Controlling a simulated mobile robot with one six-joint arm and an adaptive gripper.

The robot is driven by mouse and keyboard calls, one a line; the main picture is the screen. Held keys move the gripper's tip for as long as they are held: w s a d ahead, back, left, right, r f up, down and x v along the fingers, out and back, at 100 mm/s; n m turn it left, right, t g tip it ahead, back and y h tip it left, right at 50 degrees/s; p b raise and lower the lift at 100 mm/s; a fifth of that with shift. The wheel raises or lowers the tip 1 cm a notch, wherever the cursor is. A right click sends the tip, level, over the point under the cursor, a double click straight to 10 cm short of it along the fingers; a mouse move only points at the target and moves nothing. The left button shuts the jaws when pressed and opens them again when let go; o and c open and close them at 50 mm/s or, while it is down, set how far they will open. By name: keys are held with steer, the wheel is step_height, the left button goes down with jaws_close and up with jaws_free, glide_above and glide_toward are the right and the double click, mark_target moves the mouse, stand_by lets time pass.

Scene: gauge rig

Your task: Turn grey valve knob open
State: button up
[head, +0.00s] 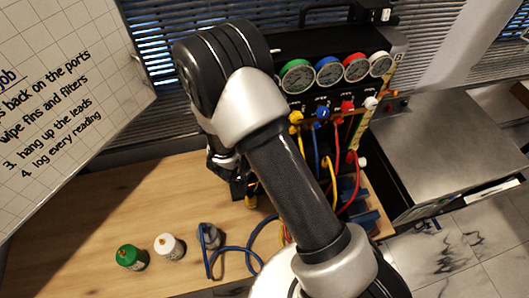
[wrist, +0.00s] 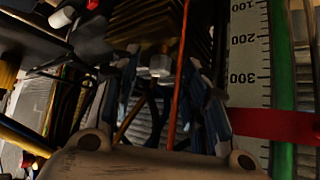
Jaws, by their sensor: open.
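The gauge rig (head: 310,108) stands at the back of the bench, with several gauges along its top and coloured fittings below. My arm covers part of its left side. In the head view my gripper (head: 238,188) points down left of the rig, partly hidden by my arm. In the wrist view my gripper (wrist: 160,75) is open, its fingers on either side. A small pale grey knob-like part (wrist: 160,66) shows between the fingertips, apparently not gripped. It looks like the grey valve knob, but the dim picture leaves this unsure. I cannot tell whether the fingers touch it.
Yellow, blue and red hoses (head: 333,180) hang in front of the rig. A ruled scale (wrist: 249,55) is close right. The left bench (head: 75,215) is clear.

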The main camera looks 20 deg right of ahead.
steer(key=shift+w+d+f, duration=0.25)
steer(key=shift+f, duration=0.1)
jaws_close()
stand_by(0.4)
